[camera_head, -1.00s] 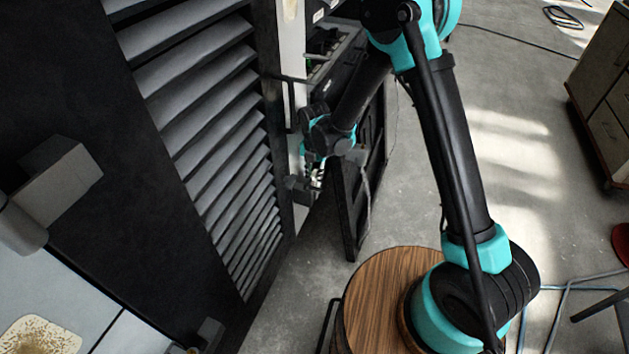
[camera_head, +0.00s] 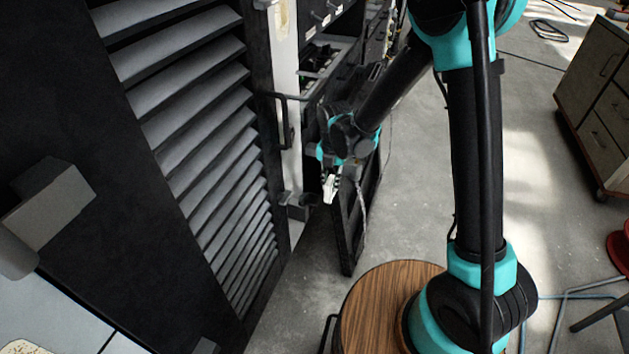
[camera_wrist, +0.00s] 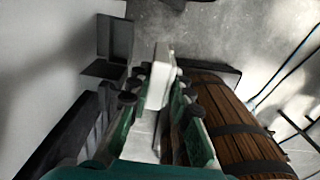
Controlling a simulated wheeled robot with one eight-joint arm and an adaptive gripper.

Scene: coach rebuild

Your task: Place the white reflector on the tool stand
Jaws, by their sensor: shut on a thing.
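My gripper (camera_head: 329,192) is shut on a small white block, the white reflector (camera_head: 330,189). In the wrist view the reflector (camera_wrist: 160,75) stands out between the finger pads of my gripper (camera_wrist: 152,98), partly covered by them. In the head view it hangs pointing down, in front of a black upright panel and to the right of a louvered shutter. It appears clear of any surface. I cannot pick out the tool stand for certain in either view.
The dark louvered shutter (camera_head: 205,150) fills the left. A white post (camera_head: 285,75) and a black open-framed panel (camera_head: 352,225) stand close to my gripper. A drawer cabinet (camera_head: 600,110) is at the right.

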